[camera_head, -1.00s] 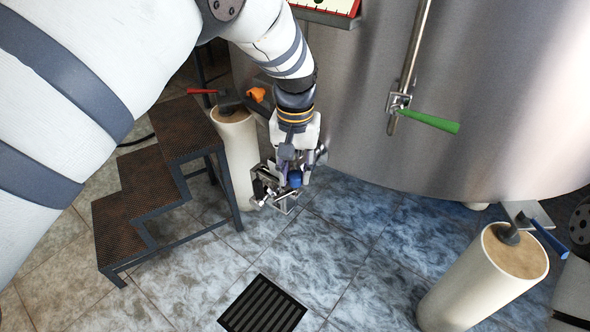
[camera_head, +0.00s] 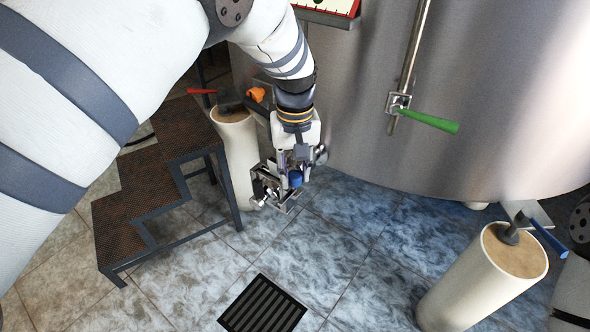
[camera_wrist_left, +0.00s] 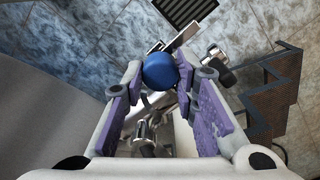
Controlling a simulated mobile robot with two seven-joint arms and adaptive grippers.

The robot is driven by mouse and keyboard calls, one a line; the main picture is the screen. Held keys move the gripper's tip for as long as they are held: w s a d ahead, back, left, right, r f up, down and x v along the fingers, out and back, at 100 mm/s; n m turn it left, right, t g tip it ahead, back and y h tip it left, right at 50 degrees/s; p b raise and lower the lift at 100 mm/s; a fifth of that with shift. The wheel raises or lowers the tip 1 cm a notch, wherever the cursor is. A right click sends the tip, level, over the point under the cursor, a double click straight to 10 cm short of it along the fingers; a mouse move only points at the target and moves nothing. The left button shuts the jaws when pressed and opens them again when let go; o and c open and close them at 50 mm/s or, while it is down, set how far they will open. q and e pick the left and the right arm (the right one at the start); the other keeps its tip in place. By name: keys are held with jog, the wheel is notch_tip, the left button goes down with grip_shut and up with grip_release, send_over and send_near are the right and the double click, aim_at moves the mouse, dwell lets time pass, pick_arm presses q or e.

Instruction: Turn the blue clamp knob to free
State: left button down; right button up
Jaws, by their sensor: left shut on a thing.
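The blue clamp knob (camera_head: 295,179) is a round ball on a metal clamp fitting (camera_head: 272,187) at the lower side of the tank. In the left wrist view the knob (camera_wrist_left: 160,71) sits between the purple-padded fingers, near their tips. My left gripper (camera_head: 294,168) points down at it and is shut on it. It also shows in the left wrist view (camera_wrist_left: 161,78). The fingers hide part of the knob and fitting in the head view.
The steel tank (camera_head: 480,90) fills the back, with a green-handled lever (camera_head: 430,121). A red-handled valve and an orange knob (camera_head: 257,94) stand by a cream post (camera_head: 238,160). Steps (camera_head: 150,190) stand left. Another cream post (camera_head: 490,285) stands right. A floor drain (camera_head: 262,305) lies in front.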

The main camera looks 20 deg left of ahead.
aim_at(295, 174)
pick_arm(q)
jog(key=shift+f, duration=0.1)
jog(key=c, duration=1.3)
grip_release()
notch_tip(295, 174, up, 12)
jog(key=shift+r, duration=0.1)
